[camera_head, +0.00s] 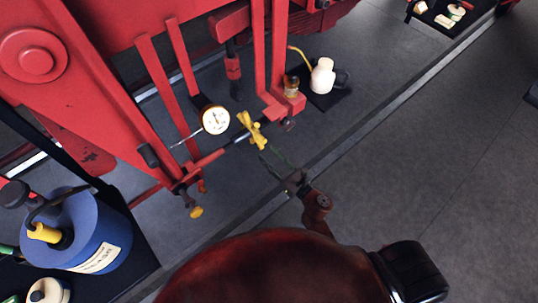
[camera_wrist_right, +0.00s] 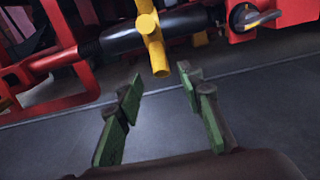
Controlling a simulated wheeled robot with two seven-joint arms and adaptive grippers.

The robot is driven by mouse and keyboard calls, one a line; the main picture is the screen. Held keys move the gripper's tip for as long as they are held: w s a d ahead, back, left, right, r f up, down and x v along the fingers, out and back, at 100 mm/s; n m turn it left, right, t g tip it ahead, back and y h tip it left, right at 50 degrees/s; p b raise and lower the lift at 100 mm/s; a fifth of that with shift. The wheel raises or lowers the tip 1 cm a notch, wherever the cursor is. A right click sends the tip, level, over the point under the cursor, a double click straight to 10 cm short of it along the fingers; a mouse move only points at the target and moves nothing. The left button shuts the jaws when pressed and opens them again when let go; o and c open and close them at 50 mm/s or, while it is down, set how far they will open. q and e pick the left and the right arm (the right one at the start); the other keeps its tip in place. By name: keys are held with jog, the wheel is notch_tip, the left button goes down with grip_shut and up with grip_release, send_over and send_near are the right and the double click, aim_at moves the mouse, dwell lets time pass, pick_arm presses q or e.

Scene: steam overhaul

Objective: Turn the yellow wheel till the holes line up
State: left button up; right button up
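The yellow wheel (camera_head: 251,130), a hub with stubby arms, sits on a dark shaft joined to a red rod below the red frame. In the right wrist view the yellow wheel (camera_wrist_right: 152,38) stands just beyond my fingertips. My right gripper (camera_head: 273,158) reaches up to it from the lower right in the head view. In the right wrist view my right gripper (camera_wrist_right: 160,80) is open, its green-padded fingers apart with nothing between them. The wheel's lower arm points toward the gap. I cannot make out the holes. My left gripper is out of view.
A round white dial gauge (camera_head: 215,120) hangs left of the wheel. A white oil can (camera_head: 322,76) stands on a dark mat at the upper right. A blue cylinder (camera_head: 88,235) stands at the lower left. The grey floor (camera_head: 430,150) to the right is clear.

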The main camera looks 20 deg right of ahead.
aim_at(263, 140)
notch_tip(263, 140, up, 6)
jog(key=s+p, duration=0.2)
jog(key=shift+d+p+x, duration=0.15)
jog(key=shift+p+x, duration=0.15)
jog(key=shift+x, duration=1.25)
jog(key=shift+d+p+x, duration=0.15)
jog(key=shift+p+x, duration=0.1)
jog(key=shift+x, duration=1.3)
jog(key=shift+w+f, duration=0.1)
jog(key=shift+w, duration=0.05)
jog(key=shift+c, duration=0.7)
grip_shut()
jog(key=shift+f, duration=0.1)
